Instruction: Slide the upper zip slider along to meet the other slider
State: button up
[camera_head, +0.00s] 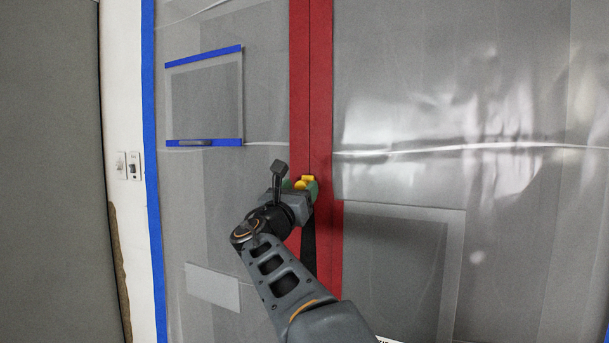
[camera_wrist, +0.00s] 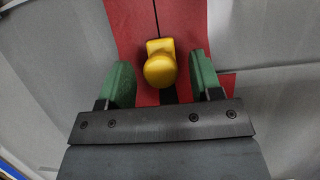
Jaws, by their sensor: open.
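A yellow zip slider (camera_wrist: 160,48) with a rounded knob sits on the seam of the red zip strip (camera_wrist: 125,18) in the wrist view. My gripper (camera_wrist: 161,70) is open, with one green finger on each side of the knob and a visible gap to both. In the head view the slider (camera_head: 308,178) shows just past my gripper (camera_head: 301,187), partly covered by it. The red strip (camera_head: 320,90) runs upright, with a thin dark seam above the slider. I cannot see a second slider; my arm hides part of the strip below.
Grey plastic sheeting (camera_head: 430,60) spreads on both sides of the strip, with a blue-edged panel (camera_head: 205,95) at upper left. A dark band (camera_head: 309,245) shows along the strip below my gripper. Wall switches (camera_head: 127,165) are at far left. The strip above is clear.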

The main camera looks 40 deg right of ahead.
aim_at(300, 188)
jog(key=shift+p+x, duration=0.5)
jog(key=shift+x, duration=1.25)
grip_shut()
jog(key=shift+f, duration=0.15)
